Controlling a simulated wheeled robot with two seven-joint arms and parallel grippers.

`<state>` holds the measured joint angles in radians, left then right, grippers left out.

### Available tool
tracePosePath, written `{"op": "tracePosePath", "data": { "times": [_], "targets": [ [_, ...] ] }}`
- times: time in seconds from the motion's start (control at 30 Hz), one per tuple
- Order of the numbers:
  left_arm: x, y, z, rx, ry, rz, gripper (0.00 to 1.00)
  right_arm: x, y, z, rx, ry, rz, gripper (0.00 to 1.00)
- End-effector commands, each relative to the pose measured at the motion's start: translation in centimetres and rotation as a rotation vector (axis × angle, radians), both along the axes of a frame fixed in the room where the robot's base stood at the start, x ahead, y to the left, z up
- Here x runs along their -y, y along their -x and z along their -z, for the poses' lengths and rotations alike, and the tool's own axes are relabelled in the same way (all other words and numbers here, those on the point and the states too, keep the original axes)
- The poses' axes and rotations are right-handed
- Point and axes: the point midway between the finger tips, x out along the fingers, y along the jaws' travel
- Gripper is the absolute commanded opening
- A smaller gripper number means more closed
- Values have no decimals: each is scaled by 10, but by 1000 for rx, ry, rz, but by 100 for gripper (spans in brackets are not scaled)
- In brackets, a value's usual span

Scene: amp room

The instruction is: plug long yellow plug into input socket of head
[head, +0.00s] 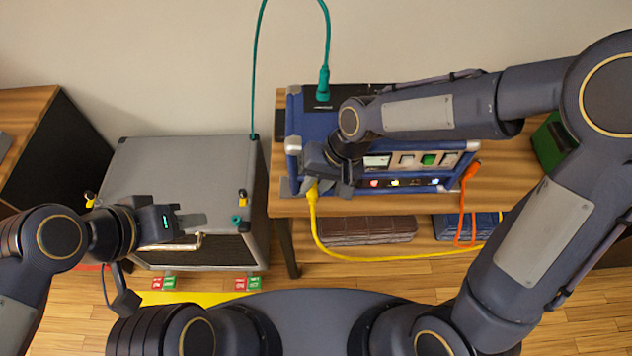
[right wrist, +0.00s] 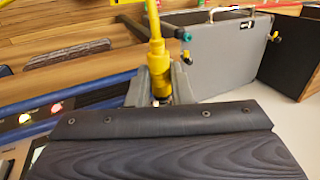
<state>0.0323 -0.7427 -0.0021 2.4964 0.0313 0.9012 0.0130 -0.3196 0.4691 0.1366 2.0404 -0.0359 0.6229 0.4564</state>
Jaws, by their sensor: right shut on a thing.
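The head is a blue box (head: 296,125) with a lit front panel, on the wooden table. My right gripper (head: 328,188) is at the left end of its front. It is shut on the long yellow plug (head: 312,191), whose yellow cable hangs down and runs right. In the right wrist view the plug (right wrist: 159,75) stands between the two fingers (right wrist: 158,90). Its tip and the input socket are hidden, so I cannot tell whether it is in. My left gripper (head: 185,222) is over the front of the grey cabinet (head: 180,165); its finger gap is unclear.
A teal plug (head: 323,85) is on the head's back top. An orange cable (head: 468,185) hangs at the head's right.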

Motion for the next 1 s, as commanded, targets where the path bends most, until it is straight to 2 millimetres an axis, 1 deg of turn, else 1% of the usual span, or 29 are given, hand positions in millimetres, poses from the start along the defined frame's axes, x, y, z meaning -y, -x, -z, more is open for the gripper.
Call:
{"op": "tracePosePath", "data": {
  "times": [1.0],
  "targets": [
    [0,0,-1,0,0,0,36,0,-9,0,0,0,1,0]
  ]
}}
